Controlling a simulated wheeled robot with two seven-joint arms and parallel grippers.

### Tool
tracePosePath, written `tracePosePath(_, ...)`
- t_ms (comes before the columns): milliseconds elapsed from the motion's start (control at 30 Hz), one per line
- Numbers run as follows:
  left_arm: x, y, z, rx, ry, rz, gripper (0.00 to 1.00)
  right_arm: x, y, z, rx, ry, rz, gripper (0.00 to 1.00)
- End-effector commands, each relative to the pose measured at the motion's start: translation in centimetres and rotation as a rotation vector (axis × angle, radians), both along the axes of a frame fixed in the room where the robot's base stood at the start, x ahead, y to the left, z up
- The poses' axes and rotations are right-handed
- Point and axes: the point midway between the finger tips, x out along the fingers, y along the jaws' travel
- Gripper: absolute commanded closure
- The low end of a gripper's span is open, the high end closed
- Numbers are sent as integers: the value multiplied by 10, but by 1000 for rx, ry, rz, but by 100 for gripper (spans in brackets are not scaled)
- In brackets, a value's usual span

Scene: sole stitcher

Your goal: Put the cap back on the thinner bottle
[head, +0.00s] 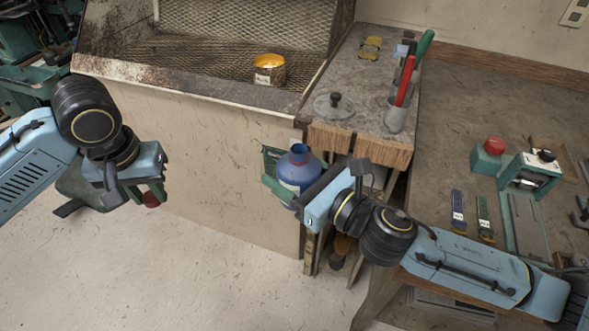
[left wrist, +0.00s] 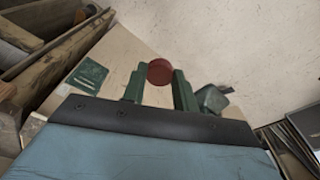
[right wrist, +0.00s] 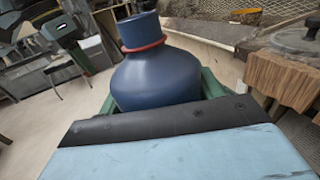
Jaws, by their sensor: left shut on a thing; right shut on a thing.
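The thinner bottle (head: 299,166) is blue with a red ring round its neck and a pale label. My right gripper (head: 284,190) is shut on it and holds it up in front of the cabinet's side. In the right wrist view the bottle (right wrist: 155,75) stands roughly upright between the green fingers, and its neck shows no red cap. The red cap (head: 151,199) is in my left gripper (head: 150,190), which is shut on it. The left wrist view shows the cap (left wrist: 160,72) between the fingertips. The cap is well to the left of the bottle, apart from it.
The mesh-backed booth (head: 215,60) holds an open tin (head: 269,70) of yellow stuff. The side bench (head: 365,85) holds a lidded pot (head: 334,106) and a tool cup (head: 396,118). A workbench (head: 470,130) is at right. Space between the grippers is clear.

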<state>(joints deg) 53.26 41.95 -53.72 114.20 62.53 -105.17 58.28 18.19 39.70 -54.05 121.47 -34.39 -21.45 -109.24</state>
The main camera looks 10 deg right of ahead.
Motion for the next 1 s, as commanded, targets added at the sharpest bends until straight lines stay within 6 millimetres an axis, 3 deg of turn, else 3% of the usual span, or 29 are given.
tracePosePath(133,3,-7,4,-1,-2,-13,92,0,0,0,1,-1,-1,75)
tracePosePath(267,10,-31,17,-1,-5,-63,92,0,0,0,1,-1,-1,75)
tracePosePath(600,22,-143,86,2,-10,-311,92,0,0,1,1,-1,-1,75)
tracePosePath(800,11,-205,130,4,-9,-459,92,0,0,1,1,-1,-1,75)
tracePosePath(1000,-5,-247,159,5,-7,-563,92,0,0,1,1,-1,-1,75)
